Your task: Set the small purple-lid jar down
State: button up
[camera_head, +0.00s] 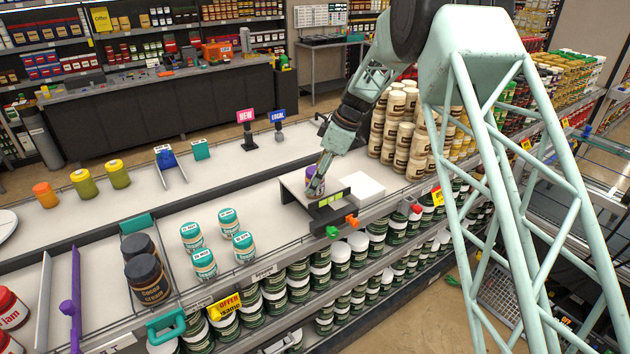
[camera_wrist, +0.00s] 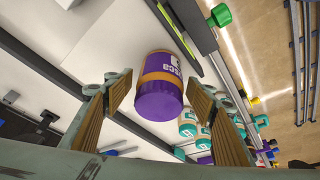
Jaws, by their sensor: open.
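The small purple-lid jar (camera_wrist: 158,95) lies between my spread fingers in the wrist view, with its purple lid facing the camera and its orange-brown and purple label partly showing. In the head view the jar (camera_head: 312,173) is small, upright and partly covered by my gripper (camera_head: 321,172). It appears to rest on the white top of a low stand (camera_head: 293,184) with a dark front edge. My gripper (camera_wrist: 158,88) is open, one finger on each side of the jar with visible gaps. The contact under the jar is hidden.
A white box (camera_head: 362,189) sits right of the stand. Stacked brown-and-white jars (camera_head: 405,130) rise behind it. Several teal-lidded jars (camera_head: 205,262) stand left of the stand. NEW (camera_head: 246,118) and LOCAL (camera_head: 278,118) signs stand behind. The shelf between the stand and the teal-lidded jars is clear.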

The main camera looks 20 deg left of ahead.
jog(key=shift+r, duration=0.15)
jog(key=b+v, duration=0.1)
jog(key=v, duration=1.1)
dwell(0.9)
